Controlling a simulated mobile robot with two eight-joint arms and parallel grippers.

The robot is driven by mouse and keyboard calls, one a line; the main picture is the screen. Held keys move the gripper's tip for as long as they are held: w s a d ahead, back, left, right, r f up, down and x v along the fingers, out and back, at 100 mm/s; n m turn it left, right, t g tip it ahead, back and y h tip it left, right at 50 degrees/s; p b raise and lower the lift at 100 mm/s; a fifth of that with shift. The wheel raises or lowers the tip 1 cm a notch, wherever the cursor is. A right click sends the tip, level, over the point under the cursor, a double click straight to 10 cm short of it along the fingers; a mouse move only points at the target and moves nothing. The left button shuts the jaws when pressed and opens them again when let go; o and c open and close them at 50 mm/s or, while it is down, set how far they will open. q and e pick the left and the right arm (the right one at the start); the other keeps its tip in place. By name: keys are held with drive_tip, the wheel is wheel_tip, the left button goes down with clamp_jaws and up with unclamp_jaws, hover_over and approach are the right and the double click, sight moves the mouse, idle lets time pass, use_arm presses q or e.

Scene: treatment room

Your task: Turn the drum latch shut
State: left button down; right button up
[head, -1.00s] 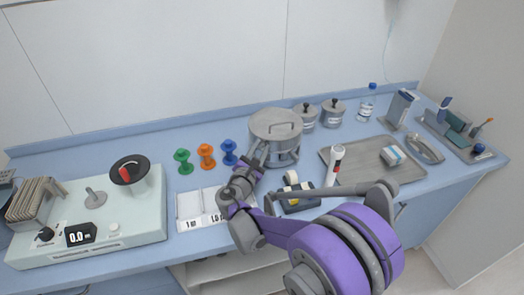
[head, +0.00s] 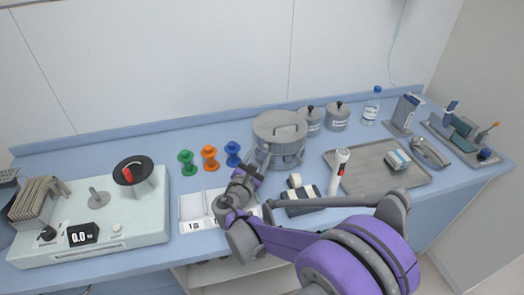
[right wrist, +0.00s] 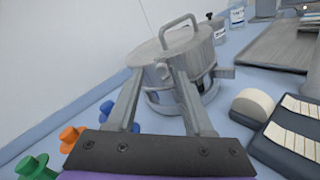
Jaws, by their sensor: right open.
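The drum (head: 279,137) is a grey metal pot with a flat lid and a bar handle, upright at the back middle of the counter. It also shows in the right wrist view (right wrist: 180,52). A small metal piece, possibly the latch (right wrist: 163,71), is at the lid's edge on the near side, seen between my fingers. My right gripper (head: 258,164) is open and empty at the drum's front left. In the right wrist view its two fingers (right wrist: 158,78) point at the drum's side; I cannot tell whether they touch it. My left gripper is not in view.
Green (head: 187,162), orange (head: 209,157) and blue (head: 232,153) spools stand left of the drum. A white divided tray (head: 193,207) lies in front of them. A metal tray (head: 372,184) is to the right, and lidded pots (head: 338,116) stand behind it. A pale machine (head: 135,235) fills the left.

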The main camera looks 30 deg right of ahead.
drive_tip(key=v, duration=0.8)
drive_tip(key=shift+a+b, duration=0.25)
drive_tip(key=shift+b, duration=0.05)
drive_tip(key=s+d+f+m+g+y, duration=0.1)
drive_tip(key=s+f+m+g+y, duration=0.1)
drive_tip(key=s+m, duration=0.1)
drive_tip(key=s+d+f+m+g+y+p, duration=0.1)
drive_tip(key=s+f+m+y, duration=0.1)
drive_tip(key=s+m, duration=0.2)
drive_tip(key=s+d+f+m+g+y, duration=0.1)
drive_tip(key=s+f+m+g, duration=0.1)
drive_tip(key=s, duration=0.3)
drive_tip(key=shift+s+m+g+y+p, duration=0.3)
drive_tip(key=shift+m+y+p, duration=0.1)
drive_tip(key=shift+m, duration=0.5)
drive_tip(key=s+a+f+m+y+p, duration=0.1)
drive_tip(key=s+a+f+m+y, duration=0.1)
drive_tip(key=s+a+m+y, duration=0.5)
drive_tip(key=s+a+m, duration=0.1)
drive_tip(key=s+m, duration=0.1)
drive_tip(key=m, duration=0.1)
drive_tip(key=shift+s+a+f+g, duration=0.3)
drive_tip(key=shift+s+a+g, duration=0.05)
drive_tip(key=shift+g, duration=0.05)
